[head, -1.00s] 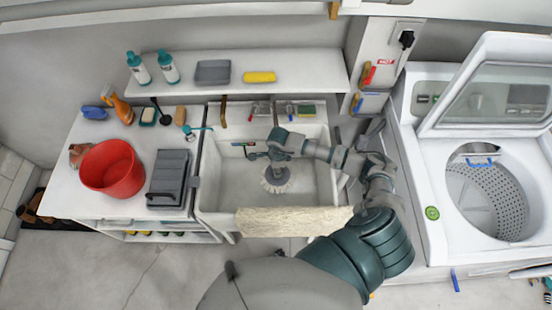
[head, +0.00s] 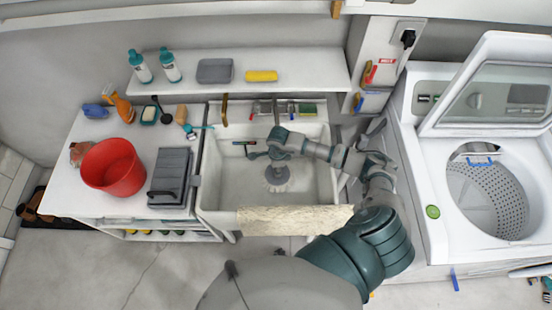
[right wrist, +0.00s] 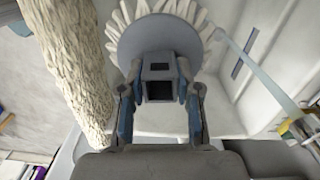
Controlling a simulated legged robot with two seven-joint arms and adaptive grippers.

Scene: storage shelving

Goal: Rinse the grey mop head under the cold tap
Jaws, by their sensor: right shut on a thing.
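The mop head is a grey round plate with a pale fringe (head: 278,184). It hangs inside the white sink (head: 222,190), apart from its walls. My right gripper (head: 274,165) is shut on the mop head's grey block. In the right wrist view my gripper's two fingers (right wrist: 160,92) grip that block, with the grey plate and fringe (right wrist: 160,38) beyond. Two taps (head: 266,108) stand at the sink's back edge, above and behind the mop head. I cannot tell which is cold, and no running water shows. My left gripper is out of view.
A pale rough roll (head: 290,219) lies along the sink's front edge. Left on the counter are a red bucket (head: 113,168) and a grey box (head: 171,172). A washing machine (head: 440,235) with its lid up stands right.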

